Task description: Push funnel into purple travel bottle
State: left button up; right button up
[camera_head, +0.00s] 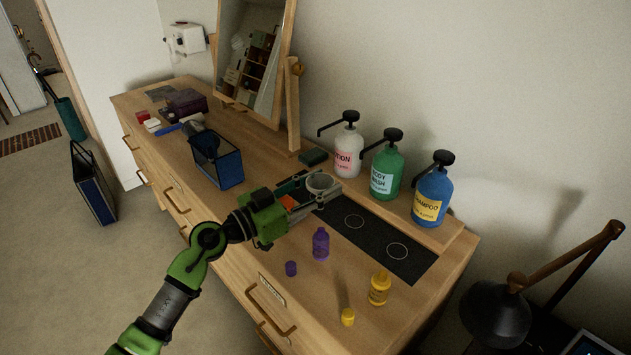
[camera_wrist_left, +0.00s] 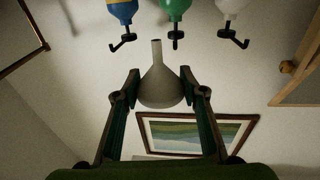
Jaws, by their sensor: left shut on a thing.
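My left gripper (camera_head: 316,190) is shut on a grey funnel (camera_head: 322,181) and holds it above the dresser top. In the left wrist view the funnel (camera_wrist_left: 160,88) sits between both fingers; that view is inverted, so its narrow spout points down. The purple travel bottle (camera_head: 320,244) stands upright on the dresser, below and apart from the funnel. Its purple cap (camera_head: 291,268) lies to its left, so the bottle appears uncapped. The spout is hidden in the head view. My right gripper is not in view.
White lotion (camera_head: 344,158), green body wash (camera_head: 386,172) and blue shampoo (camera_head: 431,195) pump bottles stand behind, on a raised ledge. A dark mat (camera_head: 375,238) lies before them. A yellow bottle (camera_head: 379,288) and yellow cap (camera_head: 347,317) are at right front. A mesh basket (camera_head: 217,161) stands left.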

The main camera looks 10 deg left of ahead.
pick_arm(q)
jog(key=shift+s+d+f, duration=0.2)
jog(key=shift+d+f, duration=0.05)
jog(key=shift+d, duration=0.05)
jog(key=shift+a, duration=0.15)
jog(key=shift+r+p, duration=0.15)
jog(key=shift+p, duration=0.6)
notch_tip(320, 180, down, 4)
jog(key=shift+r+b, duration=0.1)
jog(key=shift+b, duration=1)
jog(key=shift+f+b, duration=0.45)
jog(key=shift+f, duration=0.55)
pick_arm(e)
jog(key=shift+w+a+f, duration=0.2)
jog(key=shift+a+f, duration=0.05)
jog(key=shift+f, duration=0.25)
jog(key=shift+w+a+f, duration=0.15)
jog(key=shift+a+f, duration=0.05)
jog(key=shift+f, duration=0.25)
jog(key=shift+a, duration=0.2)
pick_arm(q)
jog(key=shift+f, duration=0.45)
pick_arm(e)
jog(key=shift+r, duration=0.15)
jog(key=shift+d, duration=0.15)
